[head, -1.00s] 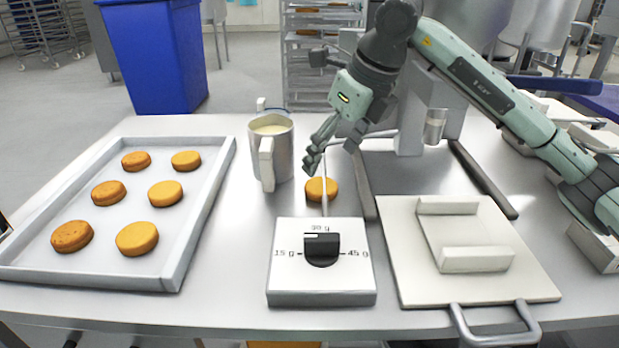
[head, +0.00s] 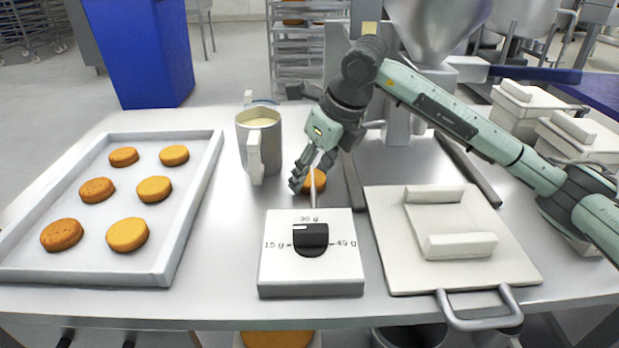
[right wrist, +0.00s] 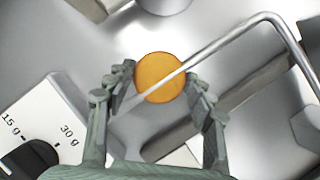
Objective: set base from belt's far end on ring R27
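A round golden-brown base (head: 314,181) lies on the steel table behind the dial box, under a thin bent metal tube. In the right wrist view the base (right wrist: 158,77) sits between my fingertips, with the tube crossing in front of it. My right gripper (head: 310,178) is low at the base, fingers spread on both sides of it; the right wrist view also shows the gripper (right wrist: 160,82). I cannot tell whether the fingers touch the base. No ring label R27 is readable, and I cannot make out the belt clearly. My left gripper is out of view.
A tray (head: 203,190) with several bases stands at left. A steel jug (head: 270,140) stands close left of my right gripper. The dial box (head: 330,270) is in front, and a white board with handle (head: 385,240) is at right. A blue bin (head: 140,50) stands behind.

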